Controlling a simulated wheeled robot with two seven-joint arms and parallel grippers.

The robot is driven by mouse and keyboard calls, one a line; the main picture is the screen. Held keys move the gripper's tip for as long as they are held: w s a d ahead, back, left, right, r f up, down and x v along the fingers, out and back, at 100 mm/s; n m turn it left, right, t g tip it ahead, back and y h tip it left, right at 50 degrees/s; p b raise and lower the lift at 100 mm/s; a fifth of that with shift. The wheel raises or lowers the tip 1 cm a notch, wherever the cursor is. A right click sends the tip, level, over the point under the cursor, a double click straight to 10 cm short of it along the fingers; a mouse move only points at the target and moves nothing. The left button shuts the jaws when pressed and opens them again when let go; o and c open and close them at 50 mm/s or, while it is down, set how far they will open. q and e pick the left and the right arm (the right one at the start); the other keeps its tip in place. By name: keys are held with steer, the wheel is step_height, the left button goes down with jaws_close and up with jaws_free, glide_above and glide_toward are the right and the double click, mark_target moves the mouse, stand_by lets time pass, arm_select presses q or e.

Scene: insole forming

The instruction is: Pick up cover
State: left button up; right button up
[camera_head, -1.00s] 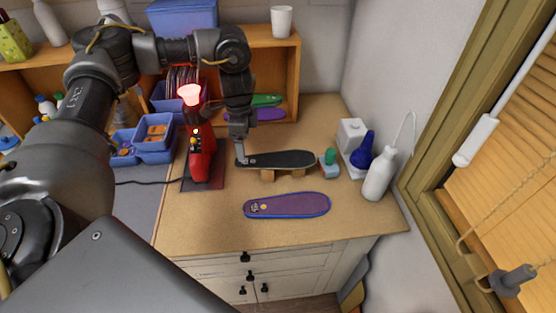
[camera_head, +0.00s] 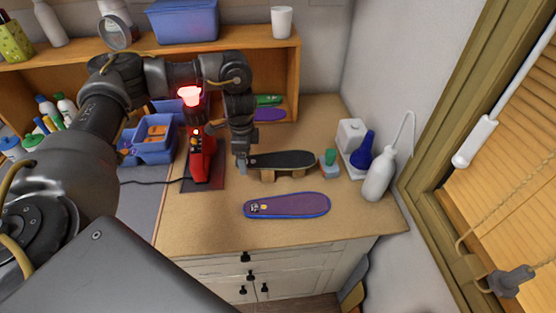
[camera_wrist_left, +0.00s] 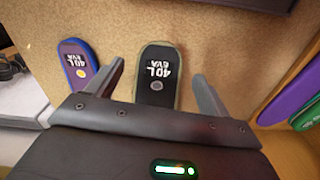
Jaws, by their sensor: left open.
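A black insole-shaped piece with a tan edge (camera_head: 285,160) rests on small wooden supports on the worktop. I cannot tell which piece is the cover. My left gripper (camera_head: 241,161) is open at the left end of the black piece. In the wrist view its fingers (camera_wrist_left: 157,74) stand on either side of that piece's end, apart from it. My right gripper is not in view.
A red heat tool with a glowing top (camera_head: 200,160) stands just left of the gripper. A small green-handled block (camera_head: 330,163) and a white squeeze bottle (camera_head: 379,175) stand to the right. The worktop's front (camera_head: 210,230) is clear.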

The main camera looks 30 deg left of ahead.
arm_select(q)
steer(key=shift+f, duration=0.2)
stand_by(0.3)
steer(key=c, duration=1)
